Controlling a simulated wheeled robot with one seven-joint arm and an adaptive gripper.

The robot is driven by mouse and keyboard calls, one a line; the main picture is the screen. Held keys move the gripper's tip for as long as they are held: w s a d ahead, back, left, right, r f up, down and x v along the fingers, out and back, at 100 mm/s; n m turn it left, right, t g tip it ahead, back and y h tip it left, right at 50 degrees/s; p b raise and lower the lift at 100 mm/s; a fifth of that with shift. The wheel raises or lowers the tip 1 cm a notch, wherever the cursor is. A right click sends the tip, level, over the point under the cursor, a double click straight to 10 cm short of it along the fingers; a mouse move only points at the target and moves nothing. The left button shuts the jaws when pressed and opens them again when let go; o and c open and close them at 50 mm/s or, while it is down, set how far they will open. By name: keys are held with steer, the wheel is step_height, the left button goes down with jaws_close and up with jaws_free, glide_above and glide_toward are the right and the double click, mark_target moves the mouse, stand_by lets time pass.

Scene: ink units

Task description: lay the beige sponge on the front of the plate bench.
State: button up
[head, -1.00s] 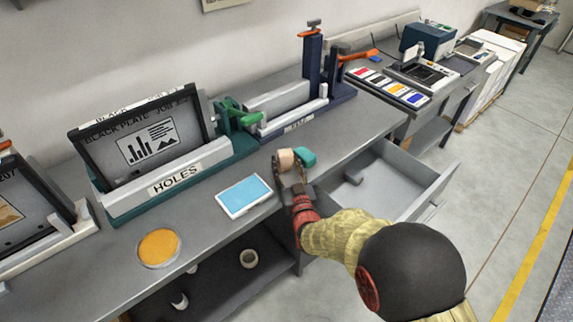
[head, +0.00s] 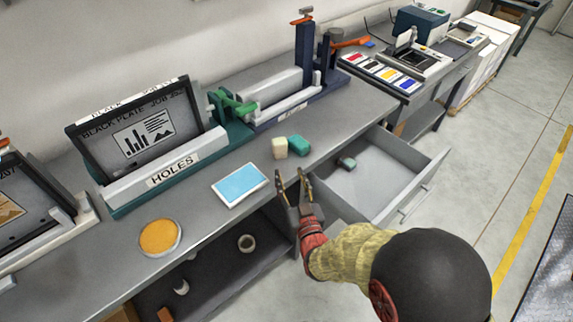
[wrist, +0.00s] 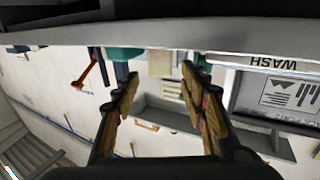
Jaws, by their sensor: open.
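The beige sponge (head: 280,147) stands on the front part of the plate bench (head: 218,228), right beside a teal sponge (head: 299,145). It is near the bench's front edge, above the left end of the open drawer. My gripper (head: 291,172) is open and empty, just in front of the beige sponge and apart from it. In the wrist view my two fingers (wrist: 160,72) are spread with nothing held between them. A pale beige patch shows beyond them there, and I cannot tell whether it is the sponge.
The open drawer (head: 425,188) juts out right of my gripper, with a small dark block (head: 347,162) inside. A blue-topped pad (head: 240,185) and a round orange-topped tin (head: 160,237) lie on the bench to the left.

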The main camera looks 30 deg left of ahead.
steer(key=shift+s+d, duration=0.35)
steer(key=shift+r, duration=0.1)
steer(key=w+d+r+m+g+h, duration=0.1)
steer(key=w+d+r+m+h, duration=0.2)
steer(key=d+r, duration=0.4)
steer(key=w+d+r+g+h, duration=0.1)
steer(key=w+d+r+h, duration=0.3)
steer(key=d, duration=0.6)
steer(key=s+d+r+m+g+h, duration=0.1)
steer(key=s+d+r, duration=0.2)
steer(key=d, duration=0.6)
steer(key=s+d+r+m+g+h, duration=0.1)
steer(key=s+d+r+m+h, duration=0.1)
steer(key=s+d, duration=0.5)
steer(key=shift+s+d+r+g, duration=0.25)
steer(key=shift+d+r+g, duration=0.2)
steer(key=shift+d, duration=0.5)
steer(key=shift+o, duration=0.6)
steer(key=s+d+m+g+h, duration=0.1)
steer(key=s+d, duration=0.2)
steer(key=s, duration=0.4)
steer(key=s+d+m+g+h, duration=0.1)
steer(key=s+d, duration=0.3)
steer(key=s, duration=0.3)
steer(key=shift+s+d+r+g, duration=0.25)
steer(key=shift+d+r+g, duration=0.05)
steer(key=shift+r+g, duration=0.05)
steer(key=shift+o, duration=0.7)
steer(key=shift+s, duration=0.15)
steer(key=shift+o, duration=0.7)
